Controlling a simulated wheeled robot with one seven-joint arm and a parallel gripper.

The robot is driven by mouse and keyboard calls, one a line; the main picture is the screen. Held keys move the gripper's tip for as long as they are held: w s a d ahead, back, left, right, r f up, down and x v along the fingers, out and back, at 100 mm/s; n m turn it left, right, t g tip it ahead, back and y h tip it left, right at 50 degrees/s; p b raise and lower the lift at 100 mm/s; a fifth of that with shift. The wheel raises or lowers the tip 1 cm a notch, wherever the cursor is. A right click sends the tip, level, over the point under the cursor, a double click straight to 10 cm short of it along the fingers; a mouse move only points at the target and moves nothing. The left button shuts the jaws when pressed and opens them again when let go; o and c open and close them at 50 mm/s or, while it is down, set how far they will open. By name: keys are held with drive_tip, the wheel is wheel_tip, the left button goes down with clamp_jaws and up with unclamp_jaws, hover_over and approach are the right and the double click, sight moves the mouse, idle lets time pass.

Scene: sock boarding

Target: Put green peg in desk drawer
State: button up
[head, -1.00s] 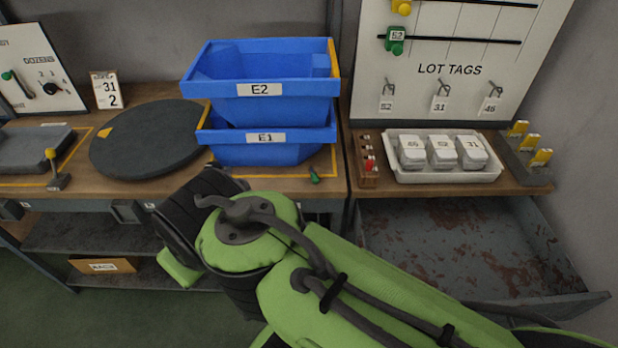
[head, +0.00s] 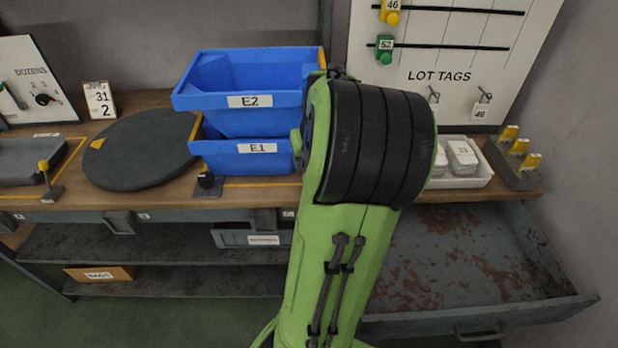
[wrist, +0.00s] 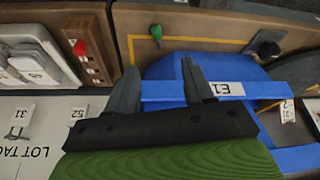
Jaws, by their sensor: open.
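The green peg (wrist: 156,33) is small and lies on the wooden desktop by the yellow line, near the blue E1 bin, in the wrist view. My arm hides it in the head view. My gripper (wrist: 160,66) is open and empty; its two grey fingers point toward the peg, which is apart from them and sits between their directions. The right finger overlaps the E1 bin (wrist: 165,90) in the picture. The desk drawer (head: 455,265) is pulled open below the right side of the desk, with a rust-stained, empty-looking floor where it shows.
Blue bins E2 (head: 240,115) and E1 (head: 225,160) are stacked on the desk. A wooden block with a red peg (wrist: 80,47) stands beside a white tray (wrist: 68,75) of labelled packs. The lot tags board (head: 450,100) rises behind. A black knob (head: 206,182) sits at the desk's front edge.

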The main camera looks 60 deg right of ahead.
drive_tip(key=b+x, duration=0.2)
drive_tip(key=x, duration=0.3)
drive_tip(key=b+x, duration=0.2)
drive_tip(key=x, duration=0.2)
drive_tip(key=shift+s+d+f, duration=0.1)
drive_tip(key=shift+d+f, duration=0.25)
drive_tip(key=shift+f, duration=0.05)
drive_tip(key=b+x, duration=0.3)
drive_tip(key=x, duration=0.3)
drive_tip(key=shift+d, duration=0.15)
drive_tip(key=shift+r, duration=0.15)
drive_tip(key=shift+c, duration=0.2)
clamp_jaws()
